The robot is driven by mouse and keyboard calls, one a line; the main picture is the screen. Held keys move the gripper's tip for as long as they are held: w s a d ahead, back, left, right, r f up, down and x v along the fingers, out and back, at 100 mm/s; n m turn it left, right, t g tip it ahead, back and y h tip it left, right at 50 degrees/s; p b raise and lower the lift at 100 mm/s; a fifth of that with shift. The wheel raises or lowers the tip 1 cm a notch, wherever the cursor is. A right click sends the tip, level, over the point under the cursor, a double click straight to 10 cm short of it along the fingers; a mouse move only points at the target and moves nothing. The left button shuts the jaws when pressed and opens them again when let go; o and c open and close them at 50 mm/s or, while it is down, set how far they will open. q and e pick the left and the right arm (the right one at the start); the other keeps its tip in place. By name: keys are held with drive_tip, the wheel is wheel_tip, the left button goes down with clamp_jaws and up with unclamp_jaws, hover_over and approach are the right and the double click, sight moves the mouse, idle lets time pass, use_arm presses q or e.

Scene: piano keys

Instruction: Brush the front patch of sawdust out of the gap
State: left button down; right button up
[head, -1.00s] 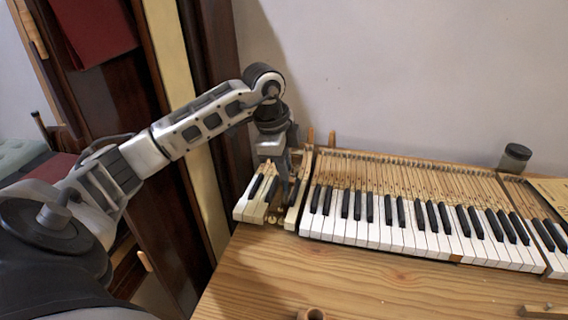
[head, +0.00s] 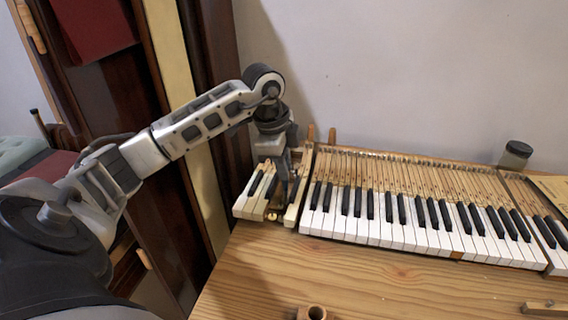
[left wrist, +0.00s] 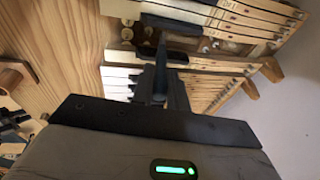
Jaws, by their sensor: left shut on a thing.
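The keyboard (head: 400,232) has a gap (head: 278,213) near its left end, between a few keys at the far left and the long run of keys. My left gripper (head: 285,178) points down over this gap, shut on a slim dark tool, seemingly the brush (left wrist: 161,55); its tip is hard to see. Small yellowish bits show at the front of the gap; I cannot tell sawdust from brass pins there. The left wrist view shows my left gripper (left wrist: 160,88) above the gap between key sticks. My right gripper is out of view.
A dark jar (head: 515,156) stands behind the keyboard at the right. A wooden cup-like piece (head: 313,313) is at the bench's front, and a small wooden block (head: 545,308) is at the right. The wooden bench (head: 380,285) before the keys is mostly clear.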

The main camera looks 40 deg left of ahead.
use_arm(q)
drive_tip(key=shift+w, duration=0.1)
drive_tip(key=shift+w+a+r+p, duration=0.1)
drive_tip(key=shift+w+a+p, duration=0.35)
drive_tip(key=shift+w, duration=0.35)
drive_tip(key=shift+w+a, duration=0.1)
drive_tip(key=shift+w+a+p, duration=0.4)
drive_tip(key=shift+w+a, duration=0.05)
drive_tip(key=shift+w, duration=0.4)
drive_tip(key=shift+w+a, duration=0.45)
drive_tip(key=shift+w, duration=0.3)
drive_tip(key=shift+s+p, duration=0.1)
drive_tip(key=shift+p, duration=0.2)
